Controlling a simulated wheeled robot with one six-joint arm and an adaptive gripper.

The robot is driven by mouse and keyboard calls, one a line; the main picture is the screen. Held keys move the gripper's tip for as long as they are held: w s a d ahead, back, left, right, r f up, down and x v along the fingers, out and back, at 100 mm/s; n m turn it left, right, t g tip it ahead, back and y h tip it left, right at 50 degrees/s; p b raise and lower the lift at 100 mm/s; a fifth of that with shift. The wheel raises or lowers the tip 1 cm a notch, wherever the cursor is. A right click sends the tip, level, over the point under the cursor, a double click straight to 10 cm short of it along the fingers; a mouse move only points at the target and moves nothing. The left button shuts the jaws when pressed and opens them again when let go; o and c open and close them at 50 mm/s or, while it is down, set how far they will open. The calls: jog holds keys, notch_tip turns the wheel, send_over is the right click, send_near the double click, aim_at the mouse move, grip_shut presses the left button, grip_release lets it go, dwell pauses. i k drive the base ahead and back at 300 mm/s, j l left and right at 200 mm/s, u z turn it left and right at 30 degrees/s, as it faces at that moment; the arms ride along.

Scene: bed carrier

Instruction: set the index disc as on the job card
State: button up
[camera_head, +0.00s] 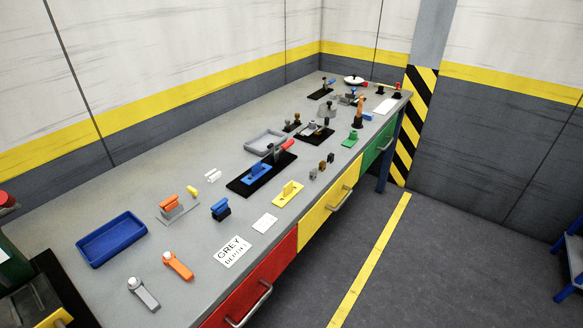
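A white card (232,251) near the front edge of the bench reads "GREY" with a second line that looks like "DEPTH" and perhaps a further character. A round white disc-like thing with a dark knob (354,80) lies at the far end of the bench; I cannot tell whether it is the index disc. A grey handled piece (143,294) and an orange handled piece (178,266), each with a pale round knob, lie at the near end. My gripper is not in view.
The grey bench (135,193) carries a blue tray (112,238), a grey tray (265,138), a black fixture with a blue block and red handle (240,187), a yellow piece (287,194) and several small parts. Red (240,292), yellow and green drawers face open floor (440,260).

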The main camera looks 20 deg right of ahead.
aim_at(353, 79)
jog(key=i+l, duration=0.1)
jog(key=l, duration=0.2)
jog(key=i+l+z, duration=0.1)
jog(key=l, duration=0.25)
jog(key=i+l+z, duration=0.1)
jog(key=l, duration=0.2)
jog(key=i+l, duration=0.2)
jog(key=l+z, duration=0.05)
jog(key=l, duration=0.1)
